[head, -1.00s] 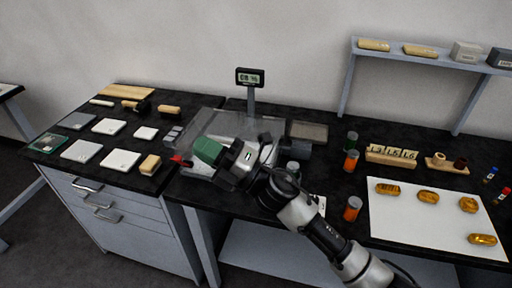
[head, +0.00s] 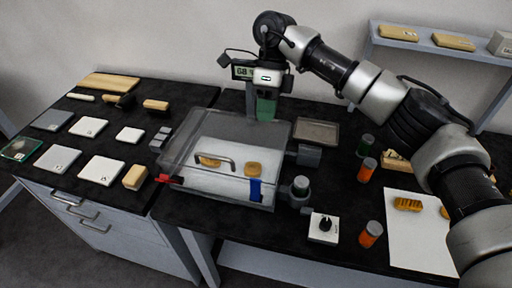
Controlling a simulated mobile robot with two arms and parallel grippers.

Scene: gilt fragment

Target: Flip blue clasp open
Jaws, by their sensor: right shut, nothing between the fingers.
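A blue clasp (head: 254,190) stands upright on the front right of a clear box (head: 190,150). A red clasp (head: 171,180) sticks out at the box's front left corner. The box's clear lid carries a dark bar handle (head: 218,158). My right gripper (head: 265,110), with green fingers, is shut and empty. It points down at the back right edge of the box, well behind the blue clasp; I cannot tell whether it touches the box. My left gripper is not in view.
Two golden pieces lie inside the box. A grey knob unit (head: 299,189) stands just right of the blue clasp, and a white dial box (head: 323,228) lies in front of it. A small display (head: 243,71) is behind my gripper.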

